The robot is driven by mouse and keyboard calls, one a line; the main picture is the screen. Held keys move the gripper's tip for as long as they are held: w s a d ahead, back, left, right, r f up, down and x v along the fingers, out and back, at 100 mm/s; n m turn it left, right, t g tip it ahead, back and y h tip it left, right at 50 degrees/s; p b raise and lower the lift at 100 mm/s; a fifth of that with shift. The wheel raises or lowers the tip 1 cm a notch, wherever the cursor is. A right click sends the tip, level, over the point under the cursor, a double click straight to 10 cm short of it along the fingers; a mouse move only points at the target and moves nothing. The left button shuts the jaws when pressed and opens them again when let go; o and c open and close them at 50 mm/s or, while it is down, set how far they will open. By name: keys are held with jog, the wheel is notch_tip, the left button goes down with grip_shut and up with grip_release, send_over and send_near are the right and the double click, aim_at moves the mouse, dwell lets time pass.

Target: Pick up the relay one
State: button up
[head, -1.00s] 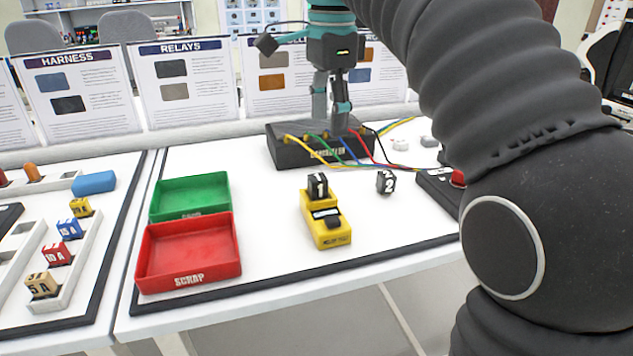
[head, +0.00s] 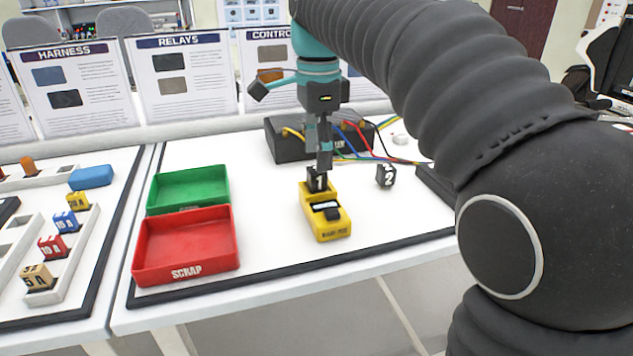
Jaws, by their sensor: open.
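The relay one (head: 317,181) is a small black cube with a white "1" on its front. It sits upright in the back end of the yellow tester (head: 327,222). My gripper (head: 323,168) points straight down right above relay one, its fingertips at or just behind the cube's top. The gripper is open; one finger partly hides the other, and I cannot tell whether the fingers touch the relay. A similar black relay marked "2" (head: 386,176) stands on the white table to the right.
A red SCRAP tray (head: 187,246) and a green tray (head: 188,188) stand to the left. A black box (head: 286,141) with coloured wires is behind my gripper. Coloured fuses stand in a white rack (head: 75,270) at far left. The table in front of the tester is clear.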

aim_at(317, 180)
jog(key=f, duration=0.4)
jog(key=shift+w+a+f+b, duration=0.1)
jog(key=shift+w+f+b, duration=0.1)
jog(key=shift+f+b, duration=0.2)
grip_shut()
